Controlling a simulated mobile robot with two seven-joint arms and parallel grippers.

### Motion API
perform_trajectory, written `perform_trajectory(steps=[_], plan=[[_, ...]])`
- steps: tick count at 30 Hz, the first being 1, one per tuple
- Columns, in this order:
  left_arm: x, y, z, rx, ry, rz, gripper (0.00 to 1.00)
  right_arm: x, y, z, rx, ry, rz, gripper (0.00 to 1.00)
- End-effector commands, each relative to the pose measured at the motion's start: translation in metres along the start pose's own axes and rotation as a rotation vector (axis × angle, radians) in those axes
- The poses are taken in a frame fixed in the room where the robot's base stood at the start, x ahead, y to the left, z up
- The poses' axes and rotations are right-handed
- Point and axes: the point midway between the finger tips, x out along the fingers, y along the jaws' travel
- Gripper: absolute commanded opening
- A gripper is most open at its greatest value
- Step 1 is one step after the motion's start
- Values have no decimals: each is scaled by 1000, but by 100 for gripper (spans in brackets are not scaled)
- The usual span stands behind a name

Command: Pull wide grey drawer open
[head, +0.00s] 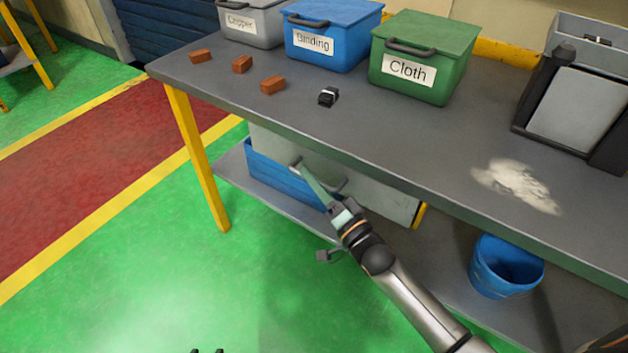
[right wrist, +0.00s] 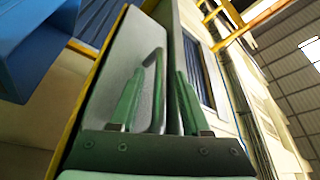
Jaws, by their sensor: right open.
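The wide grey drawer (head: 385,198) is under the workbench, its pale front facing me. A grey bar handle (head: 296,163) runs along that front. My right gripper (head: 308,175) is at the handle, reaching in from below right. In the right wrist view, the handle (right wrist: 159,75) stands between the two green fingers of my right gripper (right wrist: 157,100), with gaps visible, so the jaws are open around it. The drawer front (right wrist: 112,70) lies just beyond the fingers. The drawer looks closed under the bench top, though the arm hides part of it.
A blue box (head: 270,175) sits on the lower shelf by the drawer, and a blue bucket (head: 505,268) stands to the right. The workbench (head: 330,130) holds lidded bins, including a green one (head: 430,50), and several small blocks. Green floor (head: 130,260) in front is clear.

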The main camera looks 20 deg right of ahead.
Motion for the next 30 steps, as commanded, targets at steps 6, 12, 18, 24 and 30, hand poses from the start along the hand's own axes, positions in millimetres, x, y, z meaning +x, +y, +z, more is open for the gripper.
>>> perform_trajectory(steps=[6,12,18,24,30], plan=[[0,0,0,0,-1,-1,50,0,0,0,0,0,0,28],[0,0,1,0,-2,-1,50,0,0,0,0,0,0,6],[0,0,3,0,-5,-1,50,0,0,0,0,0,0,0],[1,0,3,0,-7,-1,50,-1,0,0,0,0,0,0],[1,0,3,0,-7,-1,50,-1,0,0,0,0,0,0]])
